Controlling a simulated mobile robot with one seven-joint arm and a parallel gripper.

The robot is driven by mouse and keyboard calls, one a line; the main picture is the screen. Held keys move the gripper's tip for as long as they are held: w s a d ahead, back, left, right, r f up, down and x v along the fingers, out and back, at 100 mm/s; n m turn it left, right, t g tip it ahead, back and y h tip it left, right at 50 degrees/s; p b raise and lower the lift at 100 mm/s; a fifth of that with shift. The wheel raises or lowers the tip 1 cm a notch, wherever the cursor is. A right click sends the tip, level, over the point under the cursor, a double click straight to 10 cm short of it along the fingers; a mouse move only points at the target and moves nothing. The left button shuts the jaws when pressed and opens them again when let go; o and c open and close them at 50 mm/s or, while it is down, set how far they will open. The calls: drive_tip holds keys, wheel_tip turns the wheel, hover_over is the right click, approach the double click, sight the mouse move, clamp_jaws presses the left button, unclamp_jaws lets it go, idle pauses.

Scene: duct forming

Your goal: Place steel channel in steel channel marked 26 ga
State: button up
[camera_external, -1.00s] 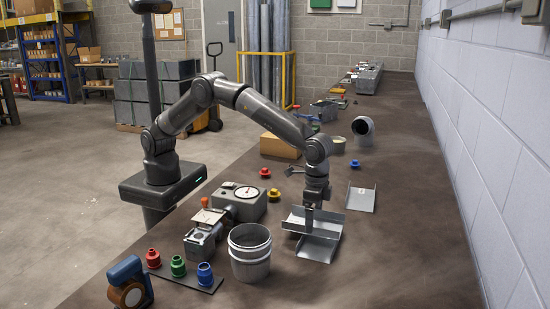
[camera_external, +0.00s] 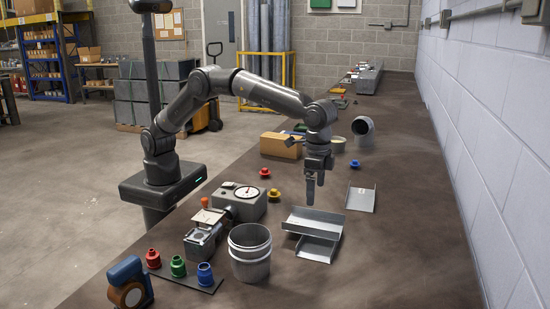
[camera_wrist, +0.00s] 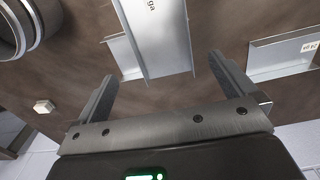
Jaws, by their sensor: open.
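One steel channel (camera_external: 315,219) lies crosswise on top of another steel channel (camera_external: 317,249) on the bench. The upper channel (camera_wrist: 158,40) shows in the wrist view with a label ending in "ga", its number cut off. Part of the lower channel (camera_wrist: 119,52) shows beside it. A separate steel channel (camera_external: 361,199) lies to the right and farther back; its label (camera_wrist: 309,46) is too small to read surely. My gripper (camera_external: 315,197) is open and empty, raised above the bench just behind the stacked pair. Whether the upper channel is seated inside the lower one is unclear.
A grey bucket (camera_external: 249,254) stands close left of the stacked channels. A grey machine with a dial (camera_external: 241,204) and a yellow fitting (camera_external: 273,195) are farther left. A blue fitting (camera_external: 355,164) and a duct elbow (camera_external: 363,131) are behind. The bench is clear at the front right.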

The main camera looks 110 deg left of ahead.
drive_tip(key=s+a+r+t, duration=0.1)
drive_tip(key=s+a+r, duration=0.25)
drive_tip(key=r, duration=0.35)
drive_tip(key=s+a+r, duration=0.3)
drive_tip(key=s+r, duration=0.1)
drive_tip(key=r, duration=0.3)
drive_tip(key=s+a+r+t, duration=0.1)
drive_tip(key=s+a+r, duration=0.2)
drive_tip(key=s, duration=0.4)
drive_tip(key=s+a+r+t, duration=0.1)
drive_tip(key=s+a+r, duration=0.15)
drive_tip(key=s, duration=0.35)
drive_tip(key=s+a+f+t, duration=0.1)
drive_tip(key=s+a+f, duration=0.1)
drive_tip(key=s, duration=0.6)
drive_tip(key=s+a+f, duration=0.2)
drive_tip(key=s+f, duration=0.1)
drive_tip(key=s, duration=0.6)
drive_tip(key=s+a+f+t, duration=0.1)
drive_tip(key=s+a+f, duration=0.2)
drive_tip(key=s, duration=0.6)
drive_tip(key=shift+t, duration=0.3)
